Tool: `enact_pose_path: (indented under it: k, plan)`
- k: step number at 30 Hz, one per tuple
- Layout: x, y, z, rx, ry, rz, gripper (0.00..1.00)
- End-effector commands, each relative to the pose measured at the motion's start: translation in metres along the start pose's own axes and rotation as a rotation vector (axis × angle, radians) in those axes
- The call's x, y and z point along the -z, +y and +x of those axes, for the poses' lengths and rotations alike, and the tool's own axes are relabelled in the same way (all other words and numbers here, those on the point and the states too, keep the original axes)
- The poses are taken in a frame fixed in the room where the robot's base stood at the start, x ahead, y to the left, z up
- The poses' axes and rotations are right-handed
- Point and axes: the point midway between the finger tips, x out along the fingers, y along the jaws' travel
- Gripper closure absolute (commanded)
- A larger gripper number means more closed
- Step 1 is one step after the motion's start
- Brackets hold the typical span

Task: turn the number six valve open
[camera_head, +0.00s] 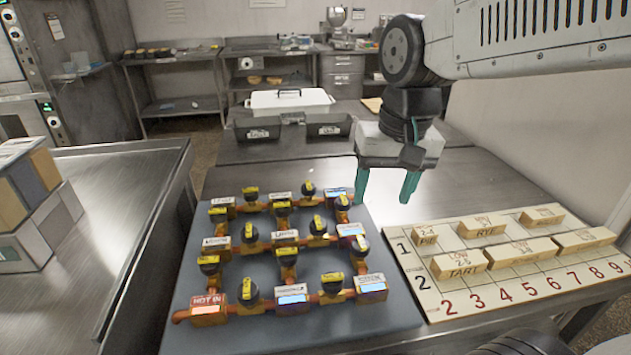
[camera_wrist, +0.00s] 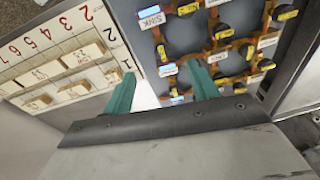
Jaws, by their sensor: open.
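A grey board (camera_head: 395,312) carries a grid of copper pipes with several black valves and label blocks. The valves have yellow-marked handles, such as one at the front (camera_head: 249,293) and one at the right edge (camera_head: 360,246). The numbers on the yellow marks are too small to read, so I cannot tell which valve is number six. A red block (camera_head: 208,308) at the front left reads HOT IN. My gripper (camera_head: 385,196) points down, open and empty, above the board's back right edge. In the wrist view, its teal fingers (camera_wrist: 162,84) stand apart, touching no valve.
A numbered wooden board (camera_head: 450,300) with several labelled wooden blocks lies right of the valve board. Black bins (camera_head: 257,132) and a white lidded container (camera_head: 290,103) stand behind. Boxes (camera_head: 35,205) stand on the left counter. Bare steel table lies behind the valves.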

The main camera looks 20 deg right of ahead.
Motion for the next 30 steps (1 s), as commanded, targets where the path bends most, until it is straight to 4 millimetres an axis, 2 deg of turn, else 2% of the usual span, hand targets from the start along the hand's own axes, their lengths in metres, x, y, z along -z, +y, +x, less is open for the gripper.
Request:
enact_pose_path:
  k: [1,7,12,18,24,30]
  plan:
    - [0.02,-0.007,0.004,0.005,-0.007,0.045,0.41]
    - [0.097,-0.033,0.024,0.034,-0.006,0.254,0.41]
    - [0.161,-0.051,0.054,0.055,-0.01,0.435,0.41]
    - [0.219,-0.067,0.095,0.075,-0.013,0.612,0.41]
    - [0.246,-0.073,0.118,0.085,-0.013,0.703,0.41]
    - [0.251,-0.076,0.138,0.086,-0.015,0.72,0.41]
